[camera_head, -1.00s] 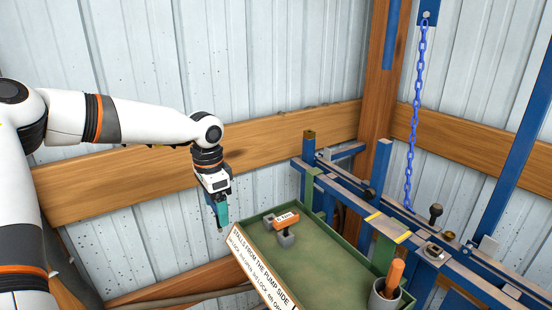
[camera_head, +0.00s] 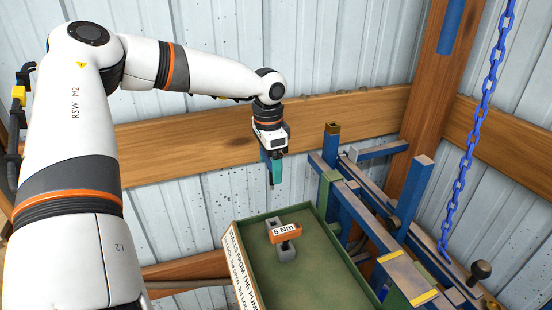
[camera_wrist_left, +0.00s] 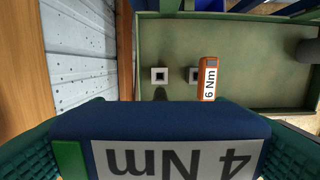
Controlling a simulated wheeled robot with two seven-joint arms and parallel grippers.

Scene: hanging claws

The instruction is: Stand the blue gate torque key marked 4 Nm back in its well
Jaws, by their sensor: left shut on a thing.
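My left gripper (camera_head: 272,180) hangs above the far left end of the tray and is shut on the blue key (camera_wrist_left: 160,120). In the left wrist view the key's 4 Nm label is upside down and close to the camera, between teal fingers; its lower part is hidden. An empty grey well (camera_wrist_left: 160,75) with a dark square hole shows beyond the key; in the head view this well (camera_head: 274,222) is below the gripper. The orange 6 Nm key (camera_head: 285,232) stands at the neighbouring grey well (camera_head: 287,253). My right gripper is out of view.
The green tray (camera_head: 310,283) has a raised rim and a white lettered strip (camera_head: 240,270) on its left side. Blue rails (camera_head: 375,215) and a hanging blue chain (camera_head: 478,120) are to the right. A wooden beam (camera_head: 190,145) crosses the wall behind.

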